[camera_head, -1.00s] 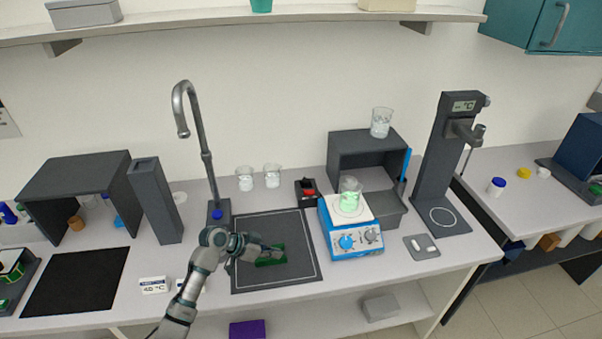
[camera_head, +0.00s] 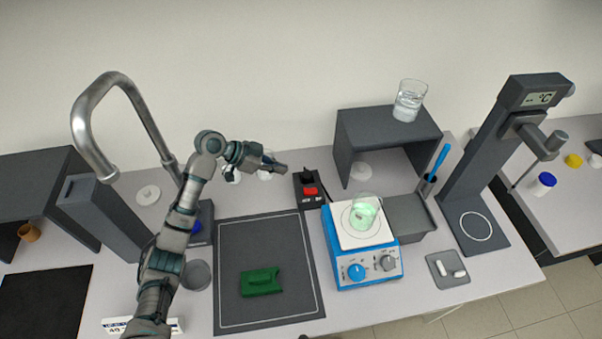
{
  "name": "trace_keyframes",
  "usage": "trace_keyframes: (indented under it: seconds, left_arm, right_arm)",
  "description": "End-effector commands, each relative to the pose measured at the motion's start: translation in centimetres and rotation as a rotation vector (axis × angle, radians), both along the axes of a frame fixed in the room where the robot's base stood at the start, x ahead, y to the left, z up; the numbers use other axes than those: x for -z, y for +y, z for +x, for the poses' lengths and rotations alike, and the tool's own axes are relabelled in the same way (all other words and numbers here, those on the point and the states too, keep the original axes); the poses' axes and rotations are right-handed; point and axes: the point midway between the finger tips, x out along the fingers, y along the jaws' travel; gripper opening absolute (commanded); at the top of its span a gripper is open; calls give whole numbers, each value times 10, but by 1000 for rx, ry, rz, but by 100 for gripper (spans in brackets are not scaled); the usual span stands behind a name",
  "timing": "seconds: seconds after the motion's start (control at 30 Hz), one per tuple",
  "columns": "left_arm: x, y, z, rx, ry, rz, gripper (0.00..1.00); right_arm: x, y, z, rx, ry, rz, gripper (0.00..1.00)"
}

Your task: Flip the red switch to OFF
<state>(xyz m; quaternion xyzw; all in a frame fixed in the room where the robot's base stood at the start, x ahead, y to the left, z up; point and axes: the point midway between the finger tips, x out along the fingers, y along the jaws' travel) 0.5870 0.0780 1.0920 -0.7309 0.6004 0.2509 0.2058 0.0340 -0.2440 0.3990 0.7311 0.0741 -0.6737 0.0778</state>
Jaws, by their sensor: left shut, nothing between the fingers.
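The red switch (camera_head: 311,191) sits on a small black box at the back of the bench, just behind the blue hotplate. Small lettering shows below it, too small to read surely. My left gripper (camera_head: 282,169) is shut and empty. It points right, with its tips just left of the black switch box and slightly behind the red switch, apart from it as far as I can tell. My right gripper is not in view.
A blue hotplate (camera_head: 366,270) carries a beaker of green liquid (camera_head: 364,212). A green block (camera_head: 261,282) lies on the dark mat (camera_head: 232,240). A dark shelf (camera_head: 345,150) with a glass beaker (camera_head: 409,101) on top stands behind. My arm partly hides two beakers.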

Motion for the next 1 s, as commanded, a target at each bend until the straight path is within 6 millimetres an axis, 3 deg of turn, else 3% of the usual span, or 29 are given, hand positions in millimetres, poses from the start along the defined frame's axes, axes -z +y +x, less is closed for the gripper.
trace_keyframes:
  seconds: [0.2, 0.47, 0.9, 1.0]
  left_arm:
    - [1, 0, 2, 0, 4, 0, 0]
    - [11, -12, 5, 2, 7, -1, 0]
    - [65, -81, 18, 1, 7, 0, 0]
    - [81, -70, 17, -2, 8, 2, 0]
  right_arm:
    - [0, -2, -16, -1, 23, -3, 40]
    - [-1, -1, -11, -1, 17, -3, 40]
    - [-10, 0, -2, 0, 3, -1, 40]
    - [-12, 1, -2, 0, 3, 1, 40]
